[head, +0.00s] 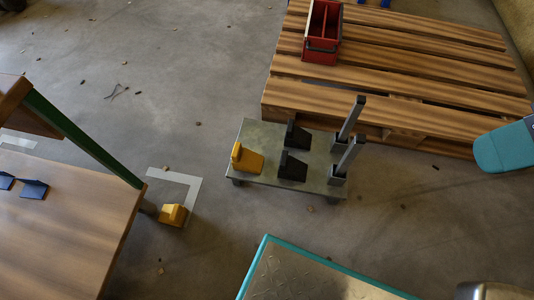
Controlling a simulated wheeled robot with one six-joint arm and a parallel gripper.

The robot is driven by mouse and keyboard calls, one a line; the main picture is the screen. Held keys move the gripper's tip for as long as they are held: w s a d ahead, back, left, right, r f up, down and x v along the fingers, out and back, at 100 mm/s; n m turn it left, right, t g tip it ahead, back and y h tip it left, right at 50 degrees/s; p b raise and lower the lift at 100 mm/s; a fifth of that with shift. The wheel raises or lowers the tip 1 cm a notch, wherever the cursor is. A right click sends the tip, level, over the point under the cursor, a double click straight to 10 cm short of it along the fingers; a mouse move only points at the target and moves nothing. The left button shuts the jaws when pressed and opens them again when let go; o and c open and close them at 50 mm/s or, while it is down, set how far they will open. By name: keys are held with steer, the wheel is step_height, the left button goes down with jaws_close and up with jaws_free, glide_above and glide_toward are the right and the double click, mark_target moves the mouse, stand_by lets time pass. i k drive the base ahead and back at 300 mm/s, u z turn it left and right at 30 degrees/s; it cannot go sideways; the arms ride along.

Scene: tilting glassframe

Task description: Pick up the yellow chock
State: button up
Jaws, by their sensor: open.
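One yellow chock (248,162) sits on the left part of a low grey platform (265,133), with its raised end at the left. A second yellow chock (172,215) is on the concrete floor, beside the foot of the wooden table's leg and near an L-shaped light floor marking. My gripper is not in view. A teal rounded part (505,148) at the right edge looks like part of my arm, well apart from both chocks.
Two black chocks (292,167) and two upright grey posts (349,152) stand on the platform. Behind is a wooden pallet (400,60) with a red crate (321,50). A wooden table (60,225) fills the lower left. Floor between table and platform is mostly clear.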

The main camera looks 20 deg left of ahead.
mark_target(244, 159)
steer(key=k, duration=0.65)
steer(key=u, duration=1.55)
steer(key=i, duration=0.5)
